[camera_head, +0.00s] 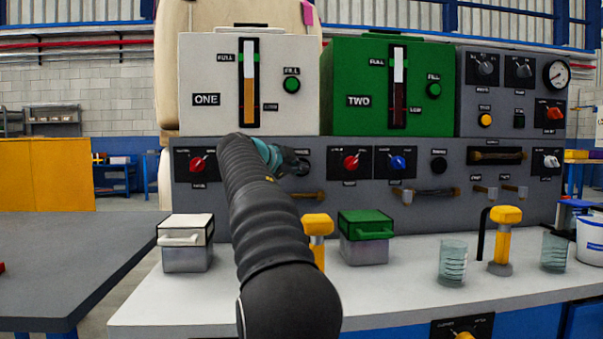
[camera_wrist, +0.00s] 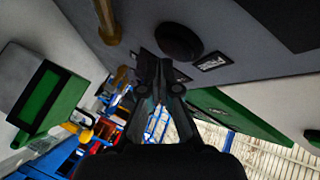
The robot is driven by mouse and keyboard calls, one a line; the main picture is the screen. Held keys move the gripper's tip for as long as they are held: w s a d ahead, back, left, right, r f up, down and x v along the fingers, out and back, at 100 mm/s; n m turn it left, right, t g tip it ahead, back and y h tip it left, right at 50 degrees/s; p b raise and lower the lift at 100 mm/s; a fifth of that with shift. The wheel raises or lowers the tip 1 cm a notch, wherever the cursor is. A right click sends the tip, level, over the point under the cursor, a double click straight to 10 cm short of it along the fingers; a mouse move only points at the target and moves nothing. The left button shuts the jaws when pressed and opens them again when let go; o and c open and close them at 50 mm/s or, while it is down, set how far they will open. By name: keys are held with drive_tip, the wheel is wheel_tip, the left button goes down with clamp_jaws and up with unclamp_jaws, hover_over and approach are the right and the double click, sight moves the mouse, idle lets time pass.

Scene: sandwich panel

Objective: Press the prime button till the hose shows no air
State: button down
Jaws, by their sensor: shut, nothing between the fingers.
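In the head view my gripper (camera_head: 292,166) is in front of the grey panel's lower face, below the machine marked ONE. In the wrist view its fingers (camera_wrist: 160,62) are closed together with nothing between them. A round black button (camera_wrist: 179,41) with a small label stands just beyond the fingertips; I cannot tell whether they touch it. My gripper hides this button in the head view. A matching black button (camera_head: 438,165) sits further right, under machine TWO. A short brownish hose (camera_head: 312,195) shows below my gripper, partly hidden by my arm; air in it cannot be made out.
Red knobs (camera_head: 351,162) and a blue knob (camera_head: 397,162) flank the buttons. On the white counter (camera_head: 400,290) stand a white-lidded box (camera_head: 187,258), a green-lidded box (camera_head: 366,252), yellow-topped taps (camera_head: 506,215) and clear beakers (camera_head: 453,262).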

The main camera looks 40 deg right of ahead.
drive_tip(key=shift+s+a, duration=0.1)
drive_tip(key=shift+s, duration=0.05)
drive_tip(key=shift+s+a+b, duration=0.45)
drive_tip(key=shift+s, duration=0.25)
drive_tip(key=shift+s+a+b, duration=0.4)
drive_tip(key=shift+s+b, duration=0.1)
drive_tip(key=shift+s, duration=0.25)
drive_tip(key=shift+s+a+b, duration=0.45)
drive_tip(key=shift+s, duration=0.25)
